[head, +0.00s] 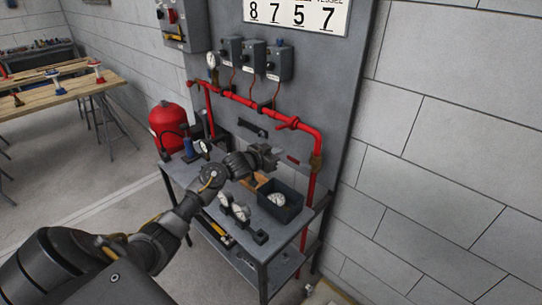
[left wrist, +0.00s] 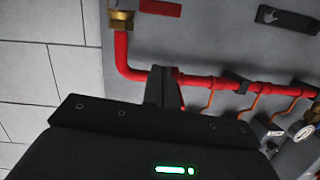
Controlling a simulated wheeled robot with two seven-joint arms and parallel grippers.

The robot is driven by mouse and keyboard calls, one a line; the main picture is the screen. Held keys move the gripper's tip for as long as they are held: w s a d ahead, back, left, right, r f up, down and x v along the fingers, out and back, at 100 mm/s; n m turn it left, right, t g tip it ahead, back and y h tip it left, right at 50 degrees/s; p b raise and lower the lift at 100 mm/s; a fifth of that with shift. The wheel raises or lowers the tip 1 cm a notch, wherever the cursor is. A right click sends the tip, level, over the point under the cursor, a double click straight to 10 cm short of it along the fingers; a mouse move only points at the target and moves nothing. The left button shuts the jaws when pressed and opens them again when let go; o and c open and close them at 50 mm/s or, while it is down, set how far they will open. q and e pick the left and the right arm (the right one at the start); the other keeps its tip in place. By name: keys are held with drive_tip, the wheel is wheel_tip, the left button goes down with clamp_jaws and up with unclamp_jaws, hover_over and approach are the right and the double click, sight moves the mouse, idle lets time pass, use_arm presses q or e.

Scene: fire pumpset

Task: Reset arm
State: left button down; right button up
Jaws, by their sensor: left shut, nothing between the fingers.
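My left arm reaches in from the lower left of the head view. Its gripper (head: 272,155) is over the grey bench (head: 240,192), in front of the grey panel and red pipe. In the left wrist view its fingers (left wrist: 166,86) are together with nothing between them, and the red pipe (left wrist: 205,82) runs behind them. My right gripper is in neither view.
A dark bin (head: 280,212) holding a white gauge (head: 276,199) stands on the bench. More gauges (head: 240,212) stand near its front edge. A red tank (head: 170,125) is left of the bench. A block wall (head: 450,130) closes the right side.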

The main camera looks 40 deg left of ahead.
use_arm(q)
drive_tip(key=v, duration=0.2)
drive_tip(key=shift+s+r, duration=0.1)
drive_tip(key=shift+s, duration=0.3)
